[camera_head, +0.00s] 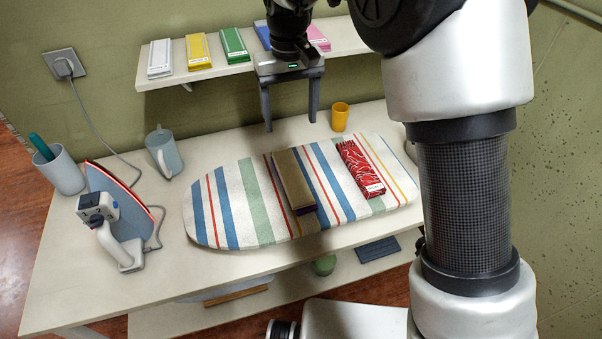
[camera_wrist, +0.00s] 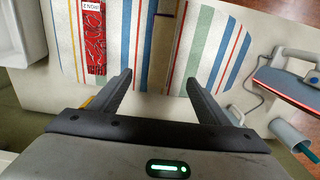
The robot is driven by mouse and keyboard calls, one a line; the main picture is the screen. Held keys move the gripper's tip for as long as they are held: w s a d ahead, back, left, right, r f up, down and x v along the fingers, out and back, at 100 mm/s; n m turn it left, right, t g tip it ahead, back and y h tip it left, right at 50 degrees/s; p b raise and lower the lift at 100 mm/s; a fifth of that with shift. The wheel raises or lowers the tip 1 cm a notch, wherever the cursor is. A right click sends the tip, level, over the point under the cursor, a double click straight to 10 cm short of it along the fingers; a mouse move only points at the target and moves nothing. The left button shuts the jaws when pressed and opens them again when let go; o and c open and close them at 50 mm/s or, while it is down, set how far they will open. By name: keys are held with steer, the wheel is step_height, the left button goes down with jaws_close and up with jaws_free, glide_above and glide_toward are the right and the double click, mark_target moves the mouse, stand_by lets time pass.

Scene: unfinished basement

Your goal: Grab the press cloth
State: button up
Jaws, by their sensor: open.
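A tan folded cloth (camera_head: 292,178), which looks like the press cloth, lies across the middle of the striped ironing board (camera_head: 262,203). A dark purple edge shows at its near end. In the wrist view the cloth (camera_wrist: 163,42) is a brown strip near the top centre. A red patterned folded piece with a white label (camera_head: 360,170) lies to its right, apart from it. My gripper (camera_head: 290,125) is open and empty, pointing down above the board's far side. In the wrist view its fingers (camera_wrist: 158,78) stand apart, with the tan cloth beyond the gap between them.
An iron (camera_head: 112,225) stands at the table's left, with a cup (camera_head: 58,170) and a grey-blue mug (camera_head: 165,152). A yellow cup (camera_head: 340,116) stands behind the board. A wall shelf (camera_head: 190,75) with several coloured folded pieces is close behind my gripper.

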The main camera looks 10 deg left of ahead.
glide_above(292, 175)
steer(key=f, duration=1.1)
steer(key=shift+w+a+f, duration=0.1)
steer(key=shift+w+f, duration=0.1)
steer(key=shift+f, duration=0.15)
steer(key=shift+s+f, duration=0.15)
steer(key=shift+f, duration=2.7)
steer(key=c, duration=1.1)
